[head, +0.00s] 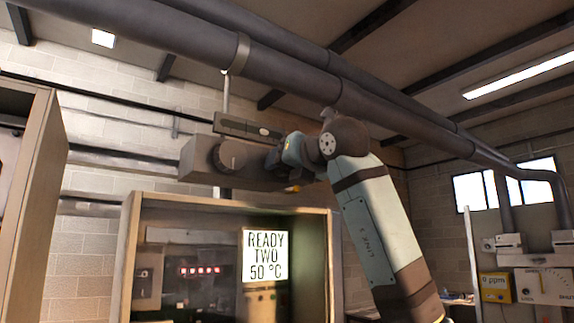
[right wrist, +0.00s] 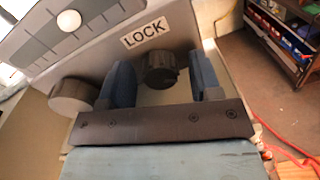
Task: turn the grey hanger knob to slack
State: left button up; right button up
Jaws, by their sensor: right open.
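A grey hanger box (head: 200,160) hangs on a rod under the large overhead pipe. A round grey knob (head: 231,155) with a pointer ridge shows on its face in the head view. My right gripper (head: 277,158) is at the right end of the box, partly hidden by its own wrist. In the right wrist view my right gripper (right wrist: 160,85) is open, its two blue pads on either side of a dark ribbed knob (right wrist: 162,70). I see gaps beside that knob. Another round knob (right wrist: 72,97) is left of the fingers. No slack mark is readable.
A dial strip with a white button (right wrist: 69,20) is on the box top. The large pipe (head: 290,75) runs overhead. A shelf with items (right wrist: 290,35) stands at the right.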

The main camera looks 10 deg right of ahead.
jog(key=c, duration=0.9)
jog(key=shift+c, duration=0.2)
jog(key=shift+n, duration=0.3)
jog(key=n+b, duration=0.1)
jog(key=n, duration=0.2)
jog(key=shift+d, duration=0.1)
jog(key=n+b, duration=0.1)
jog(key=n, duration=0.3)
jog(key=shift+n, duration=0.3)
jog(key=n, duration=0.3)
jog(key=shift+n, duration=0.4)
jog(key=n, duration=0.3)
jog(key=shift+n+y, duration=0.3)
jog(key=shift+n, duration=0.1)
jog(key=n, duration=0.6)
jog(key=shift+f+n, duration=0.1)
jog(key=shift+n, duration=0.2)
